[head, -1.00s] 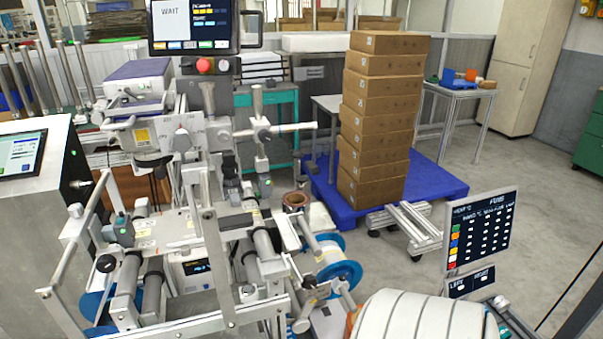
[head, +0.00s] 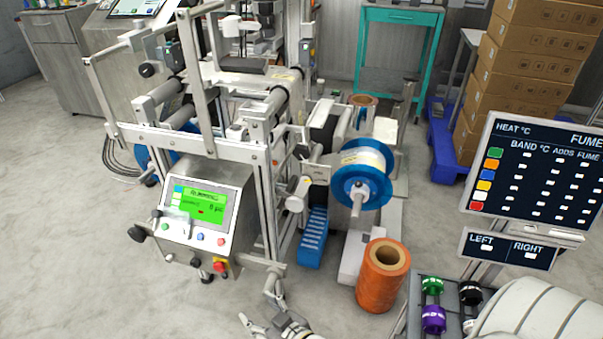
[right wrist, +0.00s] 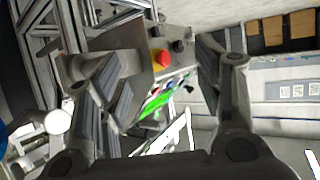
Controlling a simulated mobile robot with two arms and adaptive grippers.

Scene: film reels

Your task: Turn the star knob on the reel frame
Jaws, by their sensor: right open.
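The reel frame (head: 200,139) is a pale metal frame with rollers at left centre in the head view. A blue-flanged reel (head: 361,181) sits on its right side. Dark knobs show on it, one at its upper left (head: 147,70) and one beside the control box (head: 137,232); I cannot tell which is the star knob. My right gripper (head: 260,304) is at the bottom edge, low and in front of the control box, open and apart from the frame. In the right wrist view my right gripper (right wrist: 160,75) has spread, empty fingers. My left gripper is not in view.
The control box (head: 192,222) has a green screen and a red stop button (head: 220,265). An orange roll (head: 382,275) stands on the floor to the right. Stacked cartons (head: 535,60) and a dark display (head: 535,175) stand at right. Floor at left is clear.

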